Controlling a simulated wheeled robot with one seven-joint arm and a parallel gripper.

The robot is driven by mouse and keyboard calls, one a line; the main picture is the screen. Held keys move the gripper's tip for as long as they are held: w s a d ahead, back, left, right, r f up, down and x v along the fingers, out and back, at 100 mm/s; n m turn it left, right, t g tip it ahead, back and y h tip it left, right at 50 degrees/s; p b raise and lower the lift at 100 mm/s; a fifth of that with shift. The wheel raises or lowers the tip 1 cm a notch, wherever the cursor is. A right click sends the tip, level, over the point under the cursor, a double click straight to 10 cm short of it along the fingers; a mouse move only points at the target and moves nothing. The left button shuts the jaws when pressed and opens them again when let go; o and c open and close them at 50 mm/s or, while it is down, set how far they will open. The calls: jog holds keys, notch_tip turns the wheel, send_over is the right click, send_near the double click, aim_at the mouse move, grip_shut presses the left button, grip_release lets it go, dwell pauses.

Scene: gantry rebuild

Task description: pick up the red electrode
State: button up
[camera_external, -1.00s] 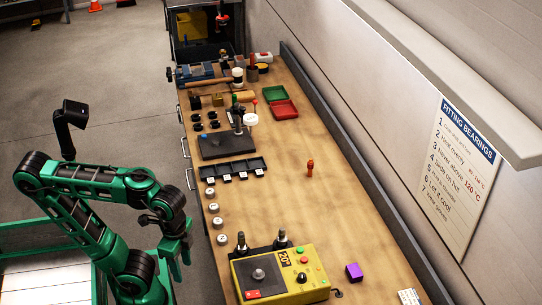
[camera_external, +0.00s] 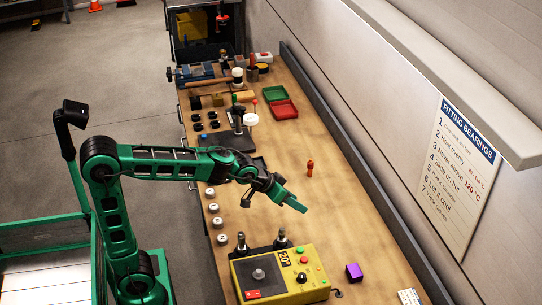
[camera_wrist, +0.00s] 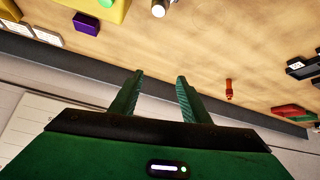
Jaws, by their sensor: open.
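The red electrode (camera_external: 310,168), a small orange-red upright piece, stands alone on the bare middle of the bench. It also shows in the wrist view (camera_wrist: 229,90), to the right of the fingers. My gripper (camera_external: 301,205) is above the bench, nearer the camera than the electrode and apart from it. In the wrist view its two green fingers (camera_wrist: 160,76) are spread with nothing between them.
A yellow control box (camera_external: 280,274) and a purple cube (camera_external: 354,271) are at the near end of the bench. A green tray (camera_external: 275,93) and red tray (camera_external: 284,110) lie farther back. The wood around the electrode is clear. A dark rail (camera_external: 345,140) edges the wall side.

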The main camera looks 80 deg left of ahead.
jog(key=w+a+n+t+y, duration=0.1)
jog(key=w+a+n+y, duration=0.2)
jog(key=a, duration=1.1)
jog(key=w+a+n+t+y, duration=0.15)
jog(key=w+a+y, duration=0.35)
jog(key=a, duration=0.8)
jog(key=h, duration=0.1)
send_near(309, 165)
jog(key=shift+a+f, duration=0.3)
jog(key=shift+a, duration=0.2)
jog(key=shift+w+a+f, duration=0.1)
jog(key=shift+f, duration=0.15)
jog(key=x, duration=0.4)
jog(key=shift+w+a+f, duration=0.1)
jog(key=shift+w, duration=0.15)
jog(key=shift+w+r+x, duration=0.15)
jog(key=shift+x, duration=1.3)
jog(key=shift+w+r+x, duration=0.15)
jog(key=shift+x, duration=1.25)
grip_shut()
